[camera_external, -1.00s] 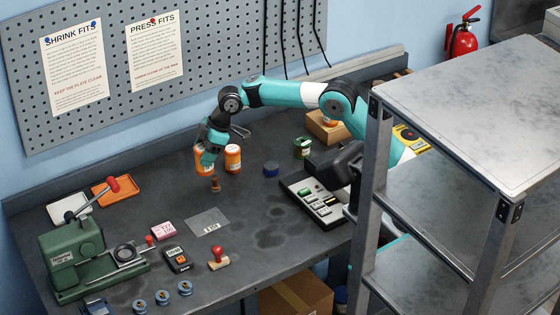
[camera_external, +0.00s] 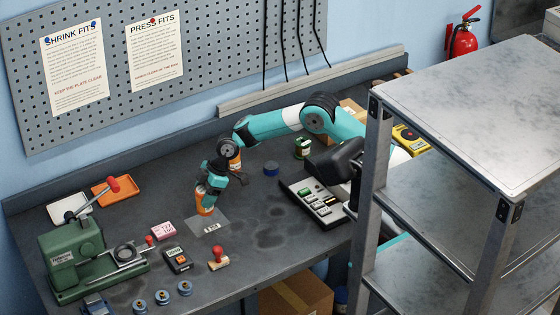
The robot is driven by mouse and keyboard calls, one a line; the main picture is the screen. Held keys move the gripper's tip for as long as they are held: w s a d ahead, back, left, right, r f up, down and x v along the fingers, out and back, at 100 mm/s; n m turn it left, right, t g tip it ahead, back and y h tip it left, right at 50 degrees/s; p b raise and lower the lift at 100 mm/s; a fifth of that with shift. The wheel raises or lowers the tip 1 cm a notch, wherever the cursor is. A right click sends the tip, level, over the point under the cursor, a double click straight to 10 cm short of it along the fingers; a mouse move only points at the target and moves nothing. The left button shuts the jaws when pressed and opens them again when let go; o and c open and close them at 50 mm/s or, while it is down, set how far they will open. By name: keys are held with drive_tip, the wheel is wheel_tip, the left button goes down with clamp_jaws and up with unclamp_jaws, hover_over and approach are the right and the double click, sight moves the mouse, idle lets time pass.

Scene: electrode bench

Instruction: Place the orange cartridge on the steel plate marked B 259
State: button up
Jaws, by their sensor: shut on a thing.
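My gripper (camera_external: 209,187) is shut on an orange cartridge (camera_external: 204,205) and holds it roughly upright. The cartridge's lower end shows at the back left part of the steel plate (camera_external: 208,228). I cannot tell if it touches the plate or hangs just above it. The plate lies flat on the dark bench and bears a small label, too small to read surely. A second orange container (camera_external: 236,161) stands behind, partly hidden by my arm.
A pink card block (camera_external: 163,231), a dark device with orange buttons (camera_external: 177,260) and a red-handled stamp (camera_external: 218,259) lie near the plate. A green press (camera_external: 75,258) stands left. Bench between is clear.

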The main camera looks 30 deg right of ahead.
drive_tip(key=shift+f+p, duration=0.35)
drive_tip(key=shift+f, duration=1.65)
drive_tip(key=shift+f, duration=0.1)
drive_tip(key=o, duration=1)
drive_tip(key=shift+o, duration=0.2)
drive_tip(key=shift+d+r, duration=0.1)
drive_tip(key=shift+r, duration=0.25)
drive_tip(key=b+v, duration=0.2)
drive_tip(key=v, duration=0.9)
drive_tip(key=shift+r, duration=0.2)
drive_tip(key=shift+d, duration=0.15)
